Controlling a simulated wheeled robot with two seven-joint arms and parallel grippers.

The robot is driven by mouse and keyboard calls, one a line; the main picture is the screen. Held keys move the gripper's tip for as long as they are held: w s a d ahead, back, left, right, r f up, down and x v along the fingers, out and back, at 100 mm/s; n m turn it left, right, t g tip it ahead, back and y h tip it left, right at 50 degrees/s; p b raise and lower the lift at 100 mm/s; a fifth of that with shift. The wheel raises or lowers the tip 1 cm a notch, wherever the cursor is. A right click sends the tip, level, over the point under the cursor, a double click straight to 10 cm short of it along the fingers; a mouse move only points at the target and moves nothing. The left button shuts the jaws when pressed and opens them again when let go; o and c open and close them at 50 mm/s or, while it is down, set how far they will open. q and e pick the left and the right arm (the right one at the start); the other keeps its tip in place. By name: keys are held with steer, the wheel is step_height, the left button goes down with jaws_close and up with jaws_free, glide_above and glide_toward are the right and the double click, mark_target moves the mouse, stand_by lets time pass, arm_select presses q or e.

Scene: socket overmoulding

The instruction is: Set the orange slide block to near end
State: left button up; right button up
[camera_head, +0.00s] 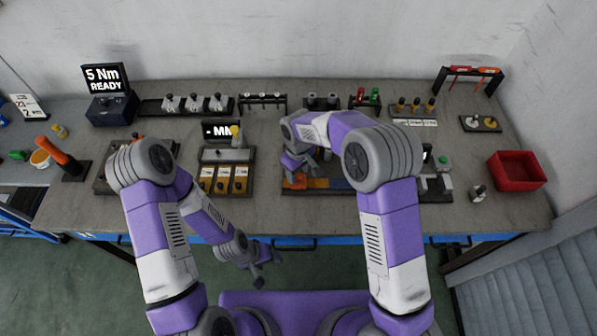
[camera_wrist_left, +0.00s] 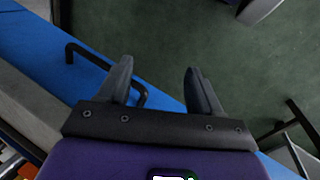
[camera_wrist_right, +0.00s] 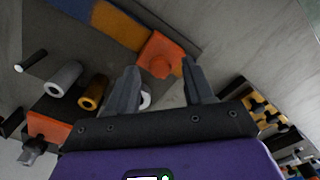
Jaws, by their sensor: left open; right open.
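My left gripper (camera_wrist_left: 157,78) is open and empty, over the floor in front of the bench. It also shows in the head view (camera_head: 262,280).
Grey and brass cylinders (camera_wrist_right: 93,92) and another orange piece (camera_wrist_right: 47,128) sit near the right gripper. A yellow-binned fixture (camera_head: 222,181) stands left of it. A red bin (camera_head: 516,171) is at the right. The blue bench front (camera_wrist_left: 90,85) is close to my left gripper.

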steer(key=shift+s+f, duration=0.1)
steer(key=shift+f, duration=0.25)
jaws_close()
steer(key=shift+d, duration=0.1)
